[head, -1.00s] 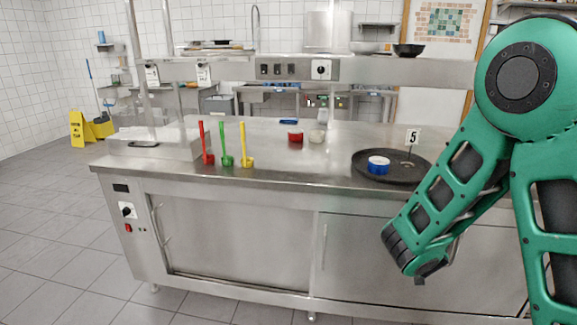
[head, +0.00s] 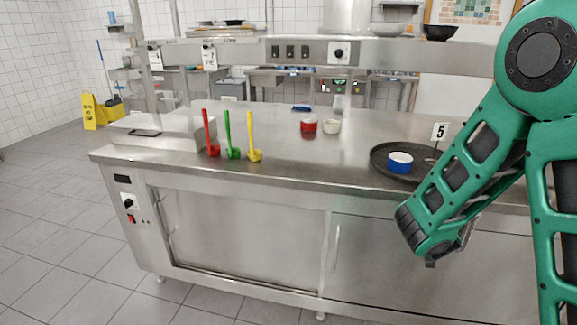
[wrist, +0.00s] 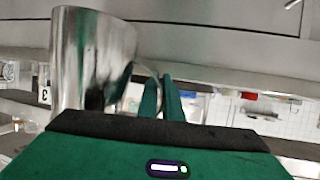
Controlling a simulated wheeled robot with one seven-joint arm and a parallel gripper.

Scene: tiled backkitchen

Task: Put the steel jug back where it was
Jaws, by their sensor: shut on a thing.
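The steel jug (wrist: 92,62) is a shiny metal vessel at the left of the wrist view, with its handle (wrist: 140,72) on its right side. My gripper (wrist: 165,92) has its two green fingers close together at the handle, shut on it. The jug looks held off any surface. In the head view my green arm hangs at the right, in front of the counter; its lower end hides most of the gripper, and the jug cannot be made out clearly there.
A steel counter (head: 265,182) runs across the head view.

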